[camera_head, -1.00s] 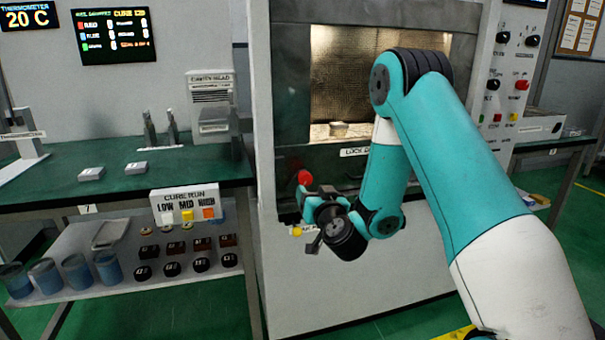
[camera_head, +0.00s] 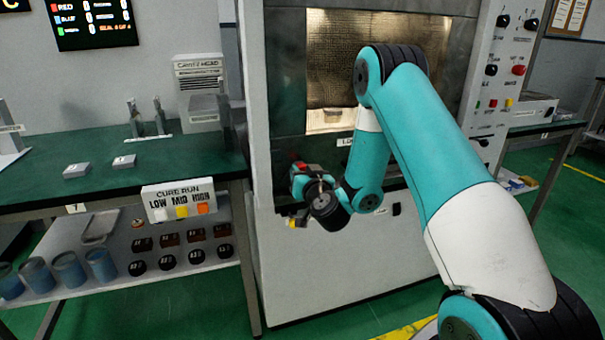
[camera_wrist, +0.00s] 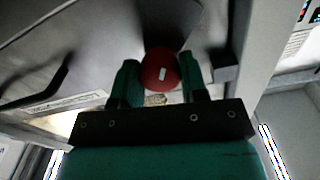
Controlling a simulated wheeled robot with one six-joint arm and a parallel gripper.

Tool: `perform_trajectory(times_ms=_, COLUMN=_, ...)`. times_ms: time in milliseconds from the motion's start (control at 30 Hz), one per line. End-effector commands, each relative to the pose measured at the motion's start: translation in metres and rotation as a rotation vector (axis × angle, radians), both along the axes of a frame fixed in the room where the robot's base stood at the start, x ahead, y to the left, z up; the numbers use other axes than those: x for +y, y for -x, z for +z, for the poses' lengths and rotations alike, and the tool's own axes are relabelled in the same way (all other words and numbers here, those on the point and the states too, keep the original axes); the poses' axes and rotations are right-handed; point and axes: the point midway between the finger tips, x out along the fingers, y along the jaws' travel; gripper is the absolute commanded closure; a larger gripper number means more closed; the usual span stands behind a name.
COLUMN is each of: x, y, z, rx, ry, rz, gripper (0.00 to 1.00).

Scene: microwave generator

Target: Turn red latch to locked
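The red latch (camera_head: 299,166) is a round red knob low on the left of the microwave generator's front (camera_head: 300,250). In the wrist view the red knob (camera_wrist: 160,66) sits between the two green fingers of my gripper (camera_wrist: 161,84), with a finger close along each side. I cannot tell whether the fingers press on it. In the head view my gripper (camera_head: 303,182) is at the knob and partly covers it. The latch's base and its locked marking are hidden or too small to read.
The lit chamber window (camera_head: 330,70) is above, partly behind my arm. A dark curved handle (camera_wrist: 45,88) shows at the left in the wrist view. A green bench (camera_head: 110,175) with a cure run sign (camera_head: 178,199) stands to the left. A yellow knob (camera_head: 291,222) is below my gripper.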

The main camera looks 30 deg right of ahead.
Motion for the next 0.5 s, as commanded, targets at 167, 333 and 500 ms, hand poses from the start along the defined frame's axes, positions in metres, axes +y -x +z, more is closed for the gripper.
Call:
perform_trajectory(times_ms=167, x=-0.0001, y=0.0002, z=-0.0003, rx=0.0, ry=-0.001, rz=-0.002, gripper=0.84)
perform_trajectory(times_ms=333, x=0.0004, y=0.0002, z=-0.0003, rx=-0.006, ry=-0.022, rz=-0.001, gripper=0.84)
perform_trajectory(times_ms=500, x=0.0014, y=0.0, z=-0.0004, rx=-0.025, ry=-0.09, rz=0.0, gripper=0.84)
